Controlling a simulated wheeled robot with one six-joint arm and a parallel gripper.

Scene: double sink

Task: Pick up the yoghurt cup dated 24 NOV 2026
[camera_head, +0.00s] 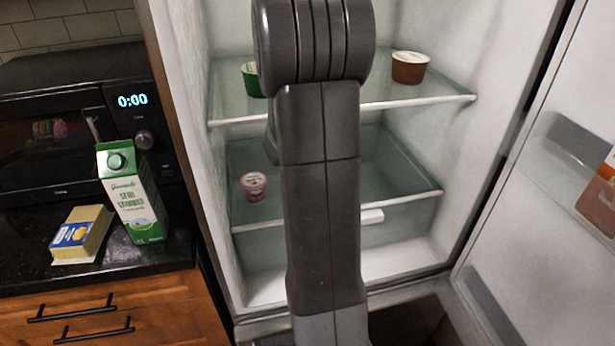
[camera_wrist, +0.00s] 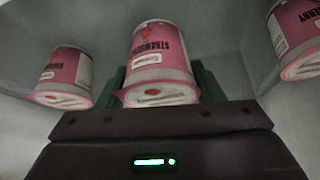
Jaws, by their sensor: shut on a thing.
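Three pink strawberry yoghurt cups show in the wrist view, where they appear upside down: a left cup (camera_wrist: 65,77), a middle cup (camera_wrist: 158,60) and a right cup (camera_wrist: 298,40), which is cut off by the frame edge. My gripper (camera_wrist: 160,88) is shut on the middle cup, with a dark finger on each side of it. No date is readable on any cup. In the head view one pink cup (camera_head: 254,187) stands on the lower glass shelf, left of my arm. My arm hides the gripper and the other pink cups there.
The fridge's upper shelf (camera_head: 440,101) holds a green cup (camera_head: 251,79) and a brown cup (camera_head: 409,68). The fridge door (camera_head: 545,200) stands open at right. A milk carton (camera_head: 131,195) and a butter pack (camera_head: 82,233) stand on the counter by the microwave (camera_head: 50,140).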

